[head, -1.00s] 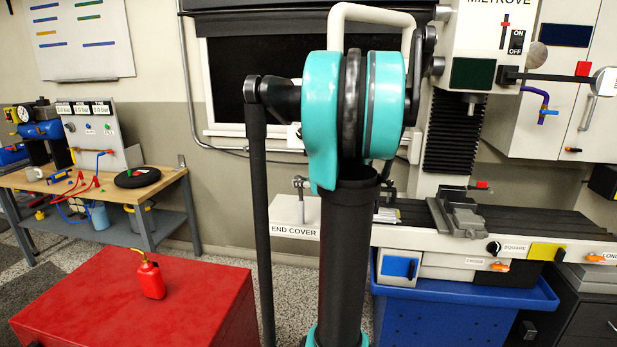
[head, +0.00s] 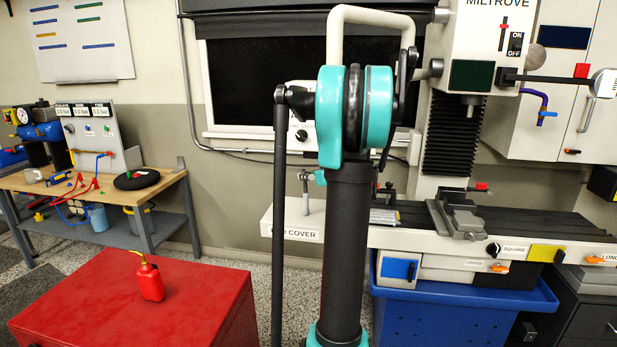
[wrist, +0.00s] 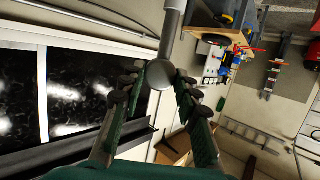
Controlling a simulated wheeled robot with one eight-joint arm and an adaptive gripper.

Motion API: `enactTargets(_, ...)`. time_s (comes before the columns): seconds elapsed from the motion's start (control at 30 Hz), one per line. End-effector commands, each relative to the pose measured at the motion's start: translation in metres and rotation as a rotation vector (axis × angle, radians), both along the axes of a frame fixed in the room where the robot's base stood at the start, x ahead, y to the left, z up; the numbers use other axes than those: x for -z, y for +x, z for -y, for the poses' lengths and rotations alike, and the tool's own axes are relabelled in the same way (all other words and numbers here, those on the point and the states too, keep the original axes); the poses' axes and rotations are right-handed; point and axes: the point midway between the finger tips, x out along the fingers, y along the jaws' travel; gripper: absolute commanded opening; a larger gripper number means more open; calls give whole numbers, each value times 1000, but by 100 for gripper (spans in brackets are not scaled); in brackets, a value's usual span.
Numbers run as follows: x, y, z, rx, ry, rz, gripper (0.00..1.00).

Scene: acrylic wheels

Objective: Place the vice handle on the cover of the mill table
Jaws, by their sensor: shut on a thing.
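The vice handle shows in the wrist view as a grey rod with a rounded end (wrist: 172,30) between the fingertips of my gripper (wrist: 162,88), which is shut on it. In the head view a thin grey upright piece with a short dark crosspiece, apparently the handle (head: 305,195), stands over the white end cover (head: 283,212) at the left end of the mill table (head: 540,218). Whether its foot touches the cover cannot be told. My gripper is mostly hidden behind my arm in the head view.
The vice (head: 458,215) sits on the mill table, right of my arm. A blue bin (head: 460,312) is below it. A red cabinet (head: 90,310) with a red oil can (head: 149,282) stands at the front left. A workbench (head: 165,185) stands behind it.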

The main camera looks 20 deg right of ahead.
Motion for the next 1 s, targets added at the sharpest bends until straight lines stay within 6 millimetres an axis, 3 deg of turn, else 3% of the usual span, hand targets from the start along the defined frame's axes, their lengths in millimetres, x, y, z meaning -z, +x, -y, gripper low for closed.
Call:
enactTargets(0.17, 3, 0, 0, 0, 0, 0, 0)
enactTargets(0.2, 3, 0, 0, 0, 0, 0, 36)
enactTargets(0.33, 3, 0, 0, 0, 0, 0, 52)
enactTargets(0.7, -1, -1, 0, 0, 0, 0, 52)
enactTargets(0.87, -7, -22, 5, 3, -1, 0, 52)
enactTargets(1.0, -9, -51, 11, 4, 1, 0, 52)
